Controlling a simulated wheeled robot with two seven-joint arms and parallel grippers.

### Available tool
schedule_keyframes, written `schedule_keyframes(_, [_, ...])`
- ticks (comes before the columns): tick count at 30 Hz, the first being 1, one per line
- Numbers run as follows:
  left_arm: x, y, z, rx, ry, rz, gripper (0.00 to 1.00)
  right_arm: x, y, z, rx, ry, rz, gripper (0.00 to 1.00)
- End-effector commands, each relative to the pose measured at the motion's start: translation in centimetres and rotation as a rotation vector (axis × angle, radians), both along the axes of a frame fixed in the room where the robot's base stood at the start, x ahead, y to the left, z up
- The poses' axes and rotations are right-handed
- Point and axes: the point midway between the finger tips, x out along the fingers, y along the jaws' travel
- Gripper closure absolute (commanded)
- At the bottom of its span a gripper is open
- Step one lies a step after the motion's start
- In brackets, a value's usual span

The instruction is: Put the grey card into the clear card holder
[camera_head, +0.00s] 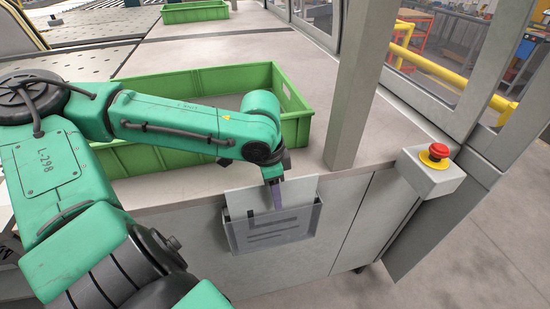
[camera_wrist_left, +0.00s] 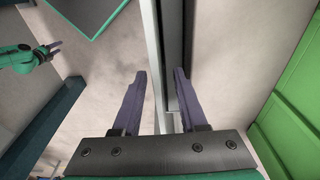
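The pale grey card (camera_head: 242,201) stands upright in the clear card holder (camera_head: 272,238) on the grey cabinet front. Its upper part shows above the holder's rim, and grey print shows through the holder. My left gripper (camera_head: 276,194) points down at the card's top, with one finger visible in front of it. In the left wrist view the two fingers of this gripper (camera_wrist_left: 158,100) are apart, with a thin light edge between them, apparently the card seen from above. My right gripper (camera_wrist_left: 52,47) is small at the left of the wrist view; its opening is unclear.
A green crate (camera_head: 292,100) stands on the bench just behind the holder. A grey post (camera_head: 357,80) rises to the right, and a red emergency button (camera_head: 436,153) sits on a box beyond it. Another green crate (camera_head: 195,12) is far back. Open floor (camera_head: 470,245) lies at right.

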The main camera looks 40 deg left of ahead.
Motion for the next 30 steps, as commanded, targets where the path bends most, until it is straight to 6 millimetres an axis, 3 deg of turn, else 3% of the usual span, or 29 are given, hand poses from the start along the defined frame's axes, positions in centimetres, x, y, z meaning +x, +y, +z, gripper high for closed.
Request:
schedule_keyframes(6, [0.0, 0.0, 0.1, 0.001, -0.001, 0.000, 0.58, 0.0, 0.0, 0.1, 0.000, 0.000, 0.000, 0.43])
schedule_keyframes(10, [0.0, 0.1, 1.4, 0.001, -0.003, 0.001, 0.58, 0.0, 0.0, 0.5, 0.000, 0.000, 0.000, 0.43])
schedule_keyframes(24, [-1.2, 0.9, 12.8, -0.001, -0.003, 0.000, 0.58, 0.0, 0.1, 2.9, 0.001, 0.000, 0.000, 0.43])
schedule_keyframes(30, [-1.4, 1.0, 14.5, 0.000, 0.000, 0.000, 0.58, 0.0, 0.1, 3.2, 0.001, 0.000, 0.000, 0.43])
